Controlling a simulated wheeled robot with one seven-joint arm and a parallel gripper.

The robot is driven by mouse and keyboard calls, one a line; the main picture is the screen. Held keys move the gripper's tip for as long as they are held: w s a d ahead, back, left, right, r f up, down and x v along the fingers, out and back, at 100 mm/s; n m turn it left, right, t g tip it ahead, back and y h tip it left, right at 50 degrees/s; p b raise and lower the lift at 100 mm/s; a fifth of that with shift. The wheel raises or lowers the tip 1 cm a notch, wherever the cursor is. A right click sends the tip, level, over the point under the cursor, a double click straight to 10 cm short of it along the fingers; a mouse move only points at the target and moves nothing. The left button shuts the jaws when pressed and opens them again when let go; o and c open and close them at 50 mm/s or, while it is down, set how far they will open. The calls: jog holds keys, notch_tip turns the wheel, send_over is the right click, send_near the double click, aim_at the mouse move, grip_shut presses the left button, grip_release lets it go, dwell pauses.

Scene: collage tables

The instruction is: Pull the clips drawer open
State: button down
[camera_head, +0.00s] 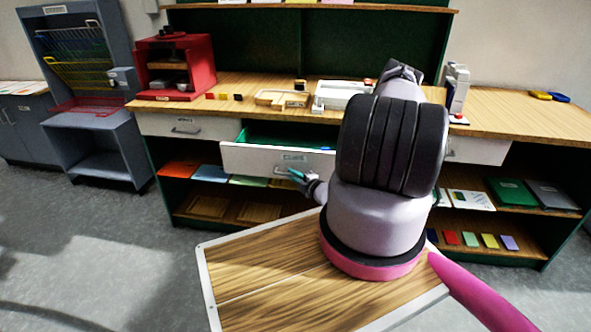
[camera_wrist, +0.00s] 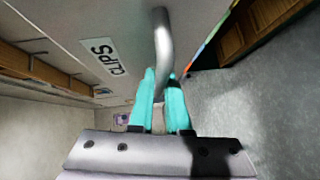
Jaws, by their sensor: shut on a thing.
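The clips drawer (camera_head: 262,158) is a white-fronted drawer under the wooden counter. It stands partly open, with its green inside showing behind the front. In the wrist view its front carries a "CLIPS" label (camera_wrist: 99,57) beside a grey metal bar handle (camera_wrist: 162,45). My gripper (camera_head: 297,174) is at the drawer front in the head view. In the wrist view its teal fingers (camera_wrist: 160,92) are shut on the handle, one on each side of the bar. My arm hides the counter to the right of the drawer.
Another white drawer (camera_head: 188,127) at the left is shut. A red cabinet (camera_head: 176,68), a wooden tray (camera_head: 281,98) and a white tray (camera_head: 338,94) stand on the counter (camera_head: 232,84). Coloured sheets (camera_head: 211,173) lie on the shelf below. The floor (camera_head: 100,250) at front left is clear.

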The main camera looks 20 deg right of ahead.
jog(key=shift+s+a, duration=0.35)
jog(key=shift+s, duration=0.3)
jog(key=c, duration=0.9)
grip_release()
jog(key=v, duration=1)
jog(key=shift+s, duration=0.35)
